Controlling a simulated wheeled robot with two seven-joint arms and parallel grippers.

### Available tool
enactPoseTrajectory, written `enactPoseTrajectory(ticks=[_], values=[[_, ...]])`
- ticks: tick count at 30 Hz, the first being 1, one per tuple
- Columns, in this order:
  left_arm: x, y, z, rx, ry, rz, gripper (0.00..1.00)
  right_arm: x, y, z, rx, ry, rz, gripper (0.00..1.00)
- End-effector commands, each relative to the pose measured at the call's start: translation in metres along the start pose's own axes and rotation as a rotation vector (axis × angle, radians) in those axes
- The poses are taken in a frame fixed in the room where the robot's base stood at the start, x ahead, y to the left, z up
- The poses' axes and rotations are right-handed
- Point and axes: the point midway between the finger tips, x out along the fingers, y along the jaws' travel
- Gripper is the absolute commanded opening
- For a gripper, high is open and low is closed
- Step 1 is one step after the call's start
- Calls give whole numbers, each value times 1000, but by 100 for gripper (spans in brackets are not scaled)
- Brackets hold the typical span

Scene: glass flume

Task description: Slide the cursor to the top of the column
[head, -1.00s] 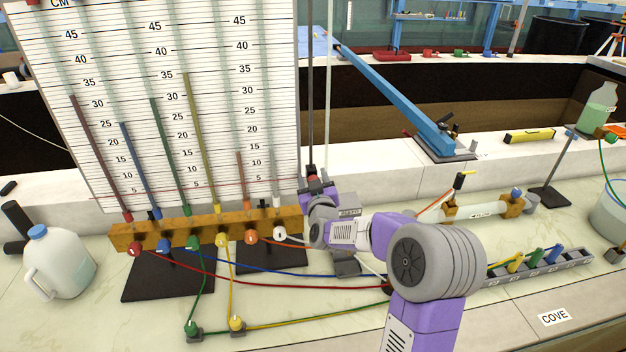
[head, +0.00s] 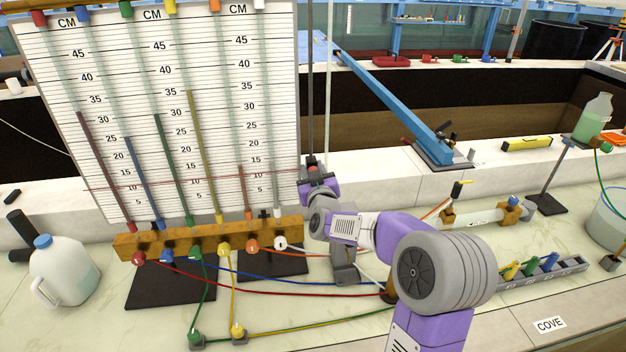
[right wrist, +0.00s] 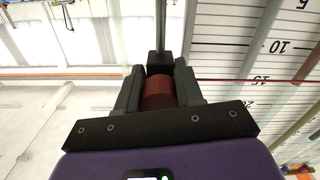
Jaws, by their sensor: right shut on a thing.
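The cursor is a small red block (head: 311,173) on a dark vertical rod (head: 306,90) at the right edge of the white manometer board (head: 270,120). My right gripper (head: 312,178) is shut on the cursor. In the right wrist view the red cursor (right wrist: 160,92) sits between the two grey fingers, and the rod (right wrist: 160,25) runs on beyond it. The fingers partly hide the cursor. My left gripper is not in view.
The wooden manifold (head: 205,238) with coloured fittings and hoses lies below the board. A blue arm (head: 395,105) slants down to its base at the right. A white jug (head: 65,272) stands at the left. The rod above my gripper looks clear.

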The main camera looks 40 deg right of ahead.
Motion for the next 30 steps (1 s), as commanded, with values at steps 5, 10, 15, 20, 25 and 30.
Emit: enactPoseTrajectory(ticks=[5, 10, 15, 20, 25, 30], values=[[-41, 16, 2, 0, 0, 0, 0, 0, 14, -70, -2, 8, 3, 0], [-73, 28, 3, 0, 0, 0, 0, 0, 24, -120, -4, 8, 3, 0], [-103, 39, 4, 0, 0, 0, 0, 0, 33, -162, -4, 7, 4, 0], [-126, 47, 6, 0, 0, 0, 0, 0, 39, -194, -3, 8, 5, 0], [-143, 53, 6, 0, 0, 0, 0, 0, 44, -215, -5, 7, 5, 0], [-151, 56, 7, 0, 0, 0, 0, 0, 47, -226, -4, 7, 7, 0]])
